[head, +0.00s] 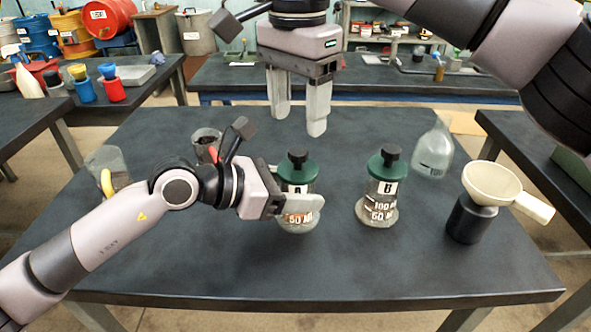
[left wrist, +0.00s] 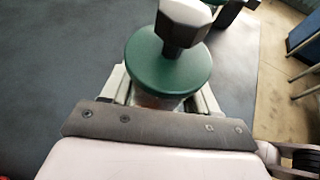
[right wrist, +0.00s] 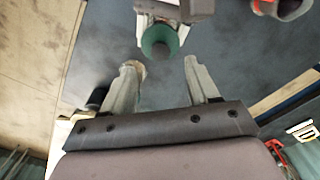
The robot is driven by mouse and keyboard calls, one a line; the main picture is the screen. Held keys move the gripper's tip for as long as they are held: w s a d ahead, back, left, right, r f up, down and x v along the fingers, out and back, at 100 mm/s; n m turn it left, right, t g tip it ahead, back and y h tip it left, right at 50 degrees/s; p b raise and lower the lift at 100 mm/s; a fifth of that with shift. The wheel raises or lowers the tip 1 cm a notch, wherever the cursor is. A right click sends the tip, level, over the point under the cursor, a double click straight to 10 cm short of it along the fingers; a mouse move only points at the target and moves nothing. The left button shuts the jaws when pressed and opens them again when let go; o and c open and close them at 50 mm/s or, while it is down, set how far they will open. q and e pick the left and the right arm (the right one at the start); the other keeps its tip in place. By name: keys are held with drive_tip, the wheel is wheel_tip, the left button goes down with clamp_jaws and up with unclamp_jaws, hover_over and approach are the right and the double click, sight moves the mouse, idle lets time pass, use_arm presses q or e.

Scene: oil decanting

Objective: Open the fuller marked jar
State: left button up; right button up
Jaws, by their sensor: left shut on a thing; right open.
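Jar A (head: 299,190) stands upright on the dark table, with a green lid and a black knob (head: 298,155). My left gripper (head: 300,203) is shut around its body; the green lid (left wrist: 168,62) shows between the fingers in the left wrist view. Jar B (head: 378,190), also green-lidded with a black knob, stands upright to the right, apart from my grippers. My right gripper (head: 300,110) is open and empty, above and behind jar A, pointing down. In the right wrist view a green lid (right wrist: 160,40) shows beyond its open fingers (right wrist: 160,80). The fill levels are hard to tell.
A clear flask (head: 433,152) stands behind jar B. A cream funnel (head: 491,183) rests on a black container (head: 470,220) at the right. A glass beaker (head: 108,170) and a small dark-filled cup (head: 206,145) stand at the left. The table's front (head: 330,265) is clear.

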sight(298, 151)
drive_tip(key=s+a+r+n+t+h, duration=0.1)
drive_tip(key=s+r+n+t, duration=0.3)
drive_tip(key=r+n, duration=0.1)
drive_tip(key=x, duration=1.2)
drive_tip(key=shift+s+a+f, duration=0.1)
drive_tip(key=shift+s+f, duration=0.1)
clamp_jaws()
drive_tip(key=shift+r, duration=0.2)
idle(0.4)
drive_tip(key=shift+r, duration=1)
